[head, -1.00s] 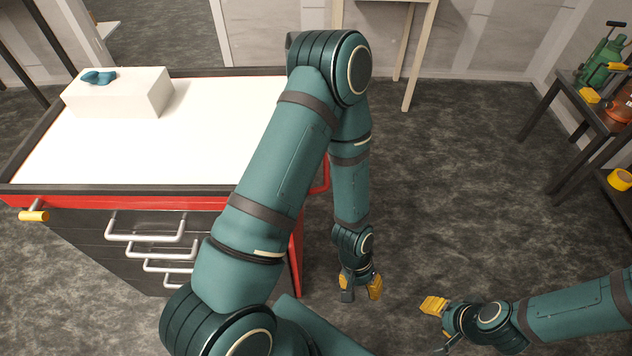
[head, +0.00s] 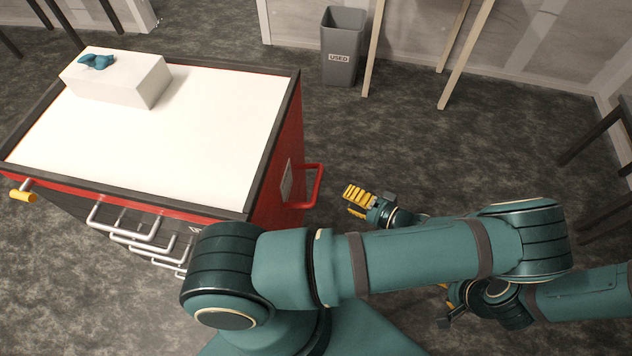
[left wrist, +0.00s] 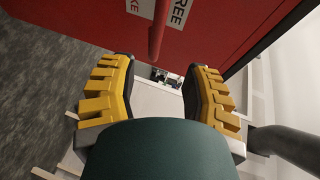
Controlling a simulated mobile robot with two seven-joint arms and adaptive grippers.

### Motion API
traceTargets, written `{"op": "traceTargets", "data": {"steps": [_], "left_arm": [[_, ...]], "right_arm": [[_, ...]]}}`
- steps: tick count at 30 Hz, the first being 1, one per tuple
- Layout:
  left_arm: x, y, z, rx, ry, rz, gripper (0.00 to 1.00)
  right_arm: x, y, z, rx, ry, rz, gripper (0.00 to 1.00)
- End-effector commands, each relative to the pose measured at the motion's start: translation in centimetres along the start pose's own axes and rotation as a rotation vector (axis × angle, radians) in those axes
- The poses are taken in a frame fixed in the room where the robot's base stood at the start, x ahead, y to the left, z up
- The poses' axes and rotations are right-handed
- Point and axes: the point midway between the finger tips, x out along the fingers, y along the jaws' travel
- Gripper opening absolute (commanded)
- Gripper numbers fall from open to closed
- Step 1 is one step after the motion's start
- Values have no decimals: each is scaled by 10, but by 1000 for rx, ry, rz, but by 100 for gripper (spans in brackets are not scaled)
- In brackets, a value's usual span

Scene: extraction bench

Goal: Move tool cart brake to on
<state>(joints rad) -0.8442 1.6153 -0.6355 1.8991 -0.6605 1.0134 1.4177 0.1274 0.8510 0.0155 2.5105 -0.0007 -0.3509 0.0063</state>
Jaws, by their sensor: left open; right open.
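The tool cart (head: 278,150) is red and dark with a white top, at left in the head view. A red loop handle (head: 312,190) sticks out from its right side near a white label (head: 287,180). In the left wrist view, a red bar (left wrist: 159,30) stands before the red panel, beside labels ending "KE" and "REE". I cannot tell the brake's setting. My left gripper (head: 352,202) is open and empty, just right of the handle; its fingers (left wrist: 161,75) lie either side of the bar's lower end. My right gripper (head: 447,304) is open, partly hidden behind my left arm.
A yellow-tipped lever (head: 24,195) sits at the cart's front left corner. A white box (head: 120,80) with a blue item (head: 97,61) stands on top. A grey bin (head: 343,45) marked USED and wooden legs stand behind.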

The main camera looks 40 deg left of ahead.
Motion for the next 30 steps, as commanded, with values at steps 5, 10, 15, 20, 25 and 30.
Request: {"op": "traceTargets", "data": {"steps": [5,10,15,20,25,30], "left_arm": [[37,0,2,3,-6,-2,48],[70,0,2,3,-6,-1,48],[97,1,2,2,-6,1,48],[111,1,2,3,-5,2,48],[116,1,2,3,-4,3,48],[116,1,2,3,-4,3,48]], "right_arm": [[2,1,0,-1,-1,0,47],[3,1,1,-1,-2,0,47],[5,2,2,-2,-4,-1,47],[5,2,2,-2,-5,-1,47],[5,2,2,-2,-5,-1,47],[5,2,2,-2,-5,-1,47]]}}
